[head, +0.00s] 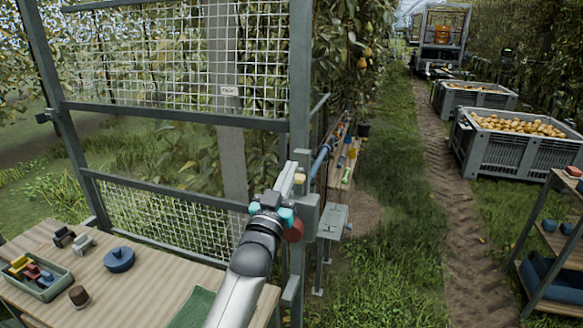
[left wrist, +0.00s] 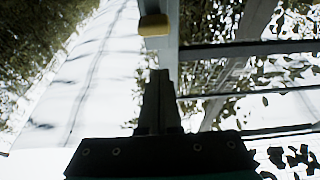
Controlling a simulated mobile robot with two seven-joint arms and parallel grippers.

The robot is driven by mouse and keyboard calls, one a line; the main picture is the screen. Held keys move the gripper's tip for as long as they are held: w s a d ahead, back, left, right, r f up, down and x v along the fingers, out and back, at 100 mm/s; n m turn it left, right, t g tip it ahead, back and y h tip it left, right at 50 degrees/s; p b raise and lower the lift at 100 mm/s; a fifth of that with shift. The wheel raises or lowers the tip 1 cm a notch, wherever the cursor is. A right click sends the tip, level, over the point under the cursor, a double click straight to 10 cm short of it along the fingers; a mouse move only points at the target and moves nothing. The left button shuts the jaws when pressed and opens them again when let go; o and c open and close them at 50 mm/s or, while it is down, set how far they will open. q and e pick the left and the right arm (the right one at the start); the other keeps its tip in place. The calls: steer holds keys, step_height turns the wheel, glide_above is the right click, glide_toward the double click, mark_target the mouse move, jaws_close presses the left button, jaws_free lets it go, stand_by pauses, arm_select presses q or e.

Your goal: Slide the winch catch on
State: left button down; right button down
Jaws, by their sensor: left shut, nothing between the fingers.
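My left gripper (head: 288,180) reaches up from the bottom in the head view, its fingers shut and empty beside a grey metal post. A small yellow piece (head: 299,179), perhaps the winch catch, sits on the post just right of the fingertips. In the left wrist view the shut fingers (left wrist: 159,90) point at the yellow piece (left wrist: 153,25), with a visible gap between them. A grey box (head: 310,216) on the post and a red round part (head: 293,230) show beside my wrist, which partly hides them. My right gripper is not in view.
A mesh gate panel (head: 165,206) stands left of the post. A wooden table (head: 146,288) with a green tray (head: 38,290) is at lower left. A small grey shelf (head: 333,220) juts out right of the post. Crates of pears (head: 520,158) line the path.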

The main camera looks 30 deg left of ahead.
arm_select(q)
steer(key=v, duration=0.7)
steer(key=shift+s+b, duration=0.25)
steer(key=shift+b, duration=0.15)
steer(key=shift+f, duration=0.1)
steer(key=w+d+f+m+g+h+b, duration=0.1)
steer(key=d+f+g+h+b, duration=0.2)
steer(key=f, duration=1.8)
steer(key=s+d+f+m+g+h+b, duration=0.1)
steer(key=s+d+f+g, duration=0.25)
steer(key=f, duration=0.85)
steer(key=s+d+f+g+b, duration=0.2)
steer(key=s+f+g, duration=0.15)
steer(key=f, duration=0.75)
steer(key=s+d+f+m+g+b, duration=0.1)
steer(key=s+f+g, duration=0.2)
steer(key=s+f, duration=0.6)
steer(key=s+d+f+m+g+b, duration=0.1)
steer(key=s+f+g+b, duration=0.1)
steer(key=s+f, duration=0.6)
steer(key=s+d+f+m+g+h+b, duration=0.1)
steer(key=s+f+g, duration=0.4)
steer(key=s, duration=1.4)
step_height(320, 180, down, 5)
steer(key=shift+r+b, duration=0.15)
steer(key=shift+b, duration=0.25)
steer(key=shift+d, duration=0.15)
